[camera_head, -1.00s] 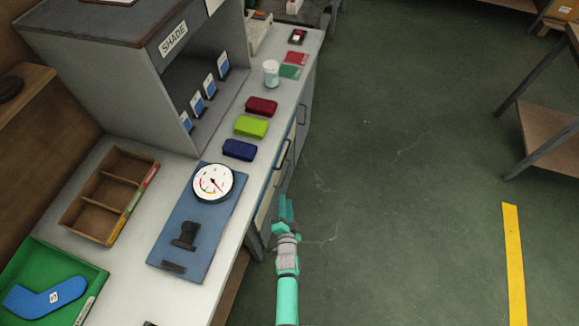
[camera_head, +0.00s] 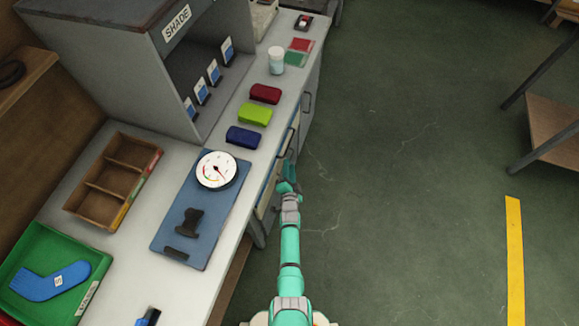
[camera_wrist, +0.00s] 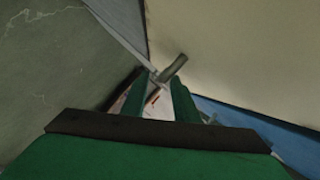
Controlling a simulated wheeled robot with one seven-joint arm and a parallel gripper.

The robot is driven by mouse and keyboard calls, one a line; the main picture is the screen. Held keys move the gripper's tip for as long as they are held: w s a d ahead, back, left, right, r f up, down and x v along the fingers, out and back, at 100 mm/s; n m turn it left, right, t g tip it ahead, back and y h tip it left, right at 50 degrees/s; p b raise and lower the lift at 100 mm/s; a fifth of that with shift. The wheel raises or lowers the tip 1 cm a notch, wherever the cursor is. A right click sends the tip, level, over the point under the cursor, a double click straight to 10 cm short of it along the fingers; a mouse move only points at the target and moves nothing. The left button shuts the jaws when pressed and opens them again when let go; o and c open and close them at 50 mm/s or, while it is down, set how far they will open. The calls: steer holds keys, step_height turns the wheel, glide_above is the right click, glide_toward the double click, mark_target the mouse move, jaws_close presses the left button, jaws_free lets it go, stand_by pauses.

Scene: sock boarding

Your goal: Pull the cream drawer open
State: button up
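The cream drawer front (camera_wrist: 225,45) fills the upper right of the wrist view. In the head view only a narrow strip of it (camera_head: 264,200) shows under the bench edge. A grey bar handle (camera_wrist: 174,67) stands out from the cream front. My gripper (camera_wrist: 160,88) has its two dark green fingers apart, with the lower part of the handle showing between or just beyond the tips. I cannot tell whether they touch it. In the head view my gripper (camera_head: 287,178) is close against the drawer side of the bench.
A blue front (camera_wrist: 295,140) borders the cream one. The bench top (camera_head: 215,290) carries a dial gauge (camera_head: 216,170) on a blue board, several coloured blocks, a wooden tray (camera_head: 75,207) and a green tray (camera_head: 20,240).

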steer(key=shift+w+f, duration=0.15)
steer(key=shift+w, duration=0.35)
steer(key=shift+w, duration=0.1)
steer(key=shift+d, duration=0.15)
jaws_close()
steer(key=shift+s+a, duration=0.25)
steer(key=shift+a, duration=0.2)
steer(key=shift+f, duration=0.1)
steer(key=shift+s, duration=0.1)
steer(key=shift+d, duration=0.1)
